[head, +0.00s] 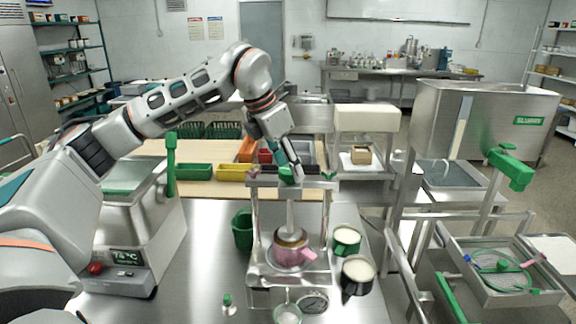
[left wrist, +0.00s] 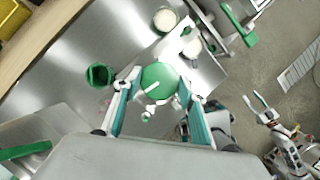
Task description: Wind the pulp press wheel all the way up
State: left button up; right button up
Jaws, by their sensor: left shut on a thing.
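The pulp press (head: 327,215) is a metal frame on the steel table, with a vertical screw (head: 290,215) in its middle. Its green wheel (head: 287,174) is at the top, mostly hidden by my left gripper (head: 291,168). In the left wrist view the wheel (left wrist: 160,80) is a green disc with a white stripe, between the two fingers of my left gripper, which is shut on it. A pink pot (head: 291,256) stands under the screw. My right gripper (left wrist: 257,102) shows small at the right of the left wrist view, its fingers apart and empty.
Two cups of white liquid (head: 346,240) stand right of the press, and a green cup (head: 242,230) stands left. A scale-like machine (head: 130,235) is at the left. A metal stand with green handle (head: 511,167) is at the right.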

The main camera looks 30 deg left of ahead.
pick_arm(q)
jog(key=n+y, duration=0.1)
jog(key=n, duration=0.3)
jog(key=shift+d+n+y, duration=0.15)
jog(key=shift+n+y, duration=0.15)
jog(key=shift+y, duration=0.1)
jog(key=n+y, duration=0.1)
jog(key=n, duration=0.3)
jog(key=shift+d+n+y, duration=0.15)
jog(key=shift+n+y, duration=0.15)
jog(key=shift+y, duration=0.1)
jog(key=n+y, duration=0.1)
jog(key=n, duration=0.1)
jog(key=n+g, duration=0.1)
jog(key=n, duration=0.2)
jog(key=shift+w+d+y, duration=0.1)
jog(key=shift+y, duration=0.3)
jog(key=n+g, duration=0.1)
jog(key=n, duration=0.3)
jog(key=shift+g+y, duration=0.3)
jog(key=shift+g, duration=0.1)
jog(key=shift+n, duration=0.5)
jog(key=o, duration=1.1)
jog(key=shift+o, duration=0.2)
jog(key=v, duration=1.2)
jog(key=shift+w+d, duration=0.1)
